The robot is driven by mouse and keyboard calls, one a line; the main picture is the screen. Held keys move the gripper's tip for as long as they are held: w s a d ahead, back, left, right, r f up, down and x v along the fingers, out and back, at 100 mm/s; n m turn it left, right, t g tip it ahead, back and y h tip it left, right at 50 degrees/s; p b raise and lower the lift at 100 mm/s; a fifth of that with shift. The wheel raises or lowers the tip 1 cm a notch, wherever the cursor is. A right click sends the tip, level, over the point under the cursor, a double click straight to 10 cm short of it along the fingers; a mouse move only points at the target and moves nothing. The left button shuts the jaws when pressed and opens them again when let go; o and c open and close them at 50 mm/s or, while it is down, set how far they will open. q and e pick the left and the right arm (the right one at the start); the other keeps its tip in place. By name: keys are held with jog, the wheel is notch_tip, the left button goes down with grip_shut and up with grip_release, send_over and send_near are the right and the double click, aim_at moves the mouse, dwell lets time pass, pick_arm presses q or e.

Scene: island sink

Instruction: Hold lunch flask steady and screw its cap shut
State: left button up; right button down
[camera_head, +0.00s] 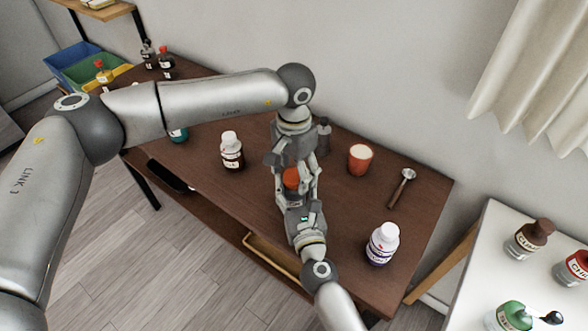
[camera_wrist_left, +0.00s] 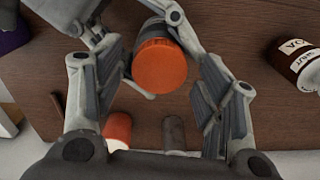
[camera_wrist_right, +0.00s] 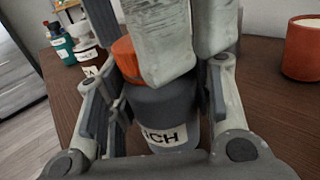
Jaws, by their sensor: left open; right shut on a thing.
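The lunch flask (camera_wrist_right: 165,108) is a dark grey body with a white label ending in "NCH". Its orange cap (camera_wrist_left: 159,64) sits on top of it; I cannot tell how tightly. The cap also shows in the head view (camera_head: 291,179). My right gripper (camera_head: 298,202) is shut on the flask's body from the near side, and the flask stands upright on the brown table. My left gripper (camera_wrist_left: 160,95) is open above the flask, pointing down, with its fingers spread either side of the cap and apart from it. The left fingers partly hide the cap in the right wrist view.
On the brown table (camera_head: 222,198), an orange cup (camera_head: 360,160), a spoon (camera_head: 402,187) and a white-capped bottle (camera_head: 383,244) stand to the right. A dark brown bottle (camera_head: 231,152) stands left, and a grey bottle (camera_head: 323,136) is close behind the grippers.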

pick_arm(q)
jog(key=shift+r, duration=2.25)
jog(key=shift+c, duration=0.4)
